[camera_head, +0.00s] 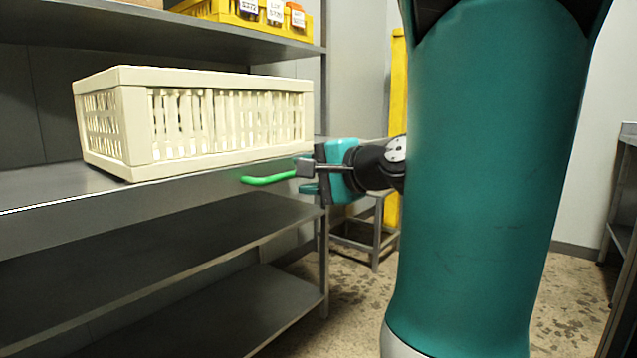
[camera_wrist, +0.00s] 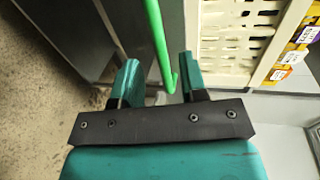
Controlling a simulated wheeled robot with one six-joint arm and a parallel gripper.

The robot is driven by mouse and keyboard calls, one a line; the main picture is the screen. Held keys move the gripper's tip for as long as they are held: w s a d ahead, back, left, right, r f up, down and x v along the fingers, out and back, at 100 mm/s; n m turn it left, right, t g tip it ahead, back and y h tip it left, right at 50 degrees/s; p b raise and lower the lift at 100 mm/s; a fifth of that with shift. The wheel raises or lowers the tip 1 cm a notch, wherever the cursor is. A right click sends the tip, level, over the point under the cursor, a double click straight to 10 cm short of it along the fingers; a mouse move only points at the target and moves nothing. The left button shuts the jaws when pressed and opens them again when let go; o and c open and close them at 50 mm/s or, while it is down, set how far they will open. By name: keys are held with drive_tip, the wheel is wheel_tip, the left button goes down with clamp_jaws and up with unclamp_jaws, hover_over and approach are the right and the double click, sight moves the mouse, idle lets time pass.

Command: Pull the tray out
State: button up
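A cream slatted tray (camera_head: 225,125), shaped like a crate, sits upright on the middle metal shelf. Its slatted side also shows at the upper right of the wrist view (camera_wrist: 228,45). A green bar handle (camera_head: 268,179) with a bent end runs along the shelf's front edge, below the tray. My gripper (camera_head: 304,178) is at the handle's right end. In the wrist view, the green bar (camera_wrist: 156,40) passes between the two teal fingers of my gripper (camera_wrist: 158,62), nearer the right finger. The fingers are apart, with a gap beside the bar. How the handle is attached is hidden.
Yellow bins (camera_head: 235,12) with labelled jars stand on the upper shelf. The lower shelves (camera_head: 130,245) are bare. A small metal stand (camera_head: 365,240) and a yellow post (camera_head: 396,120) are behind my arm. Another metal rack (camera_head: 625,200) is at the far right. Speckled floor shows between.

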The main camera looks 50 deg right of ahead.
drive_tip(key=shift+v, duration=1.35)
drive_tip(key=w+a+f+n+g+y, duration=0.1)
drive_tip(key=w+a+f+n+g, duration=0.1)
drive_tip(key=a+f+n+g, duration=0.65)
drive_tip(key=w+a+f+n+g, duration=0.1)
drive_tip(key=a+f+n+g, duration=0.3)
drive_tip(key=a+f+n, duration=0.8)
drive_tip(key=s+a+r+n+g+y, duration=0.3)
drive_tip(key=s+a+r+n+y, duration=0.15)
drive_tip(key=s+a, duration=0.5)
wheel_tip(320, 180, up, 38)
drive_tip(key=p, duration=3.8)
drive_tip(key=shift+s+a+r+n, duration=0.2)
drive_tip(key=shift+s+a+n, duration=0.15)
drive_tip(key=shift+s, duration=0.15)
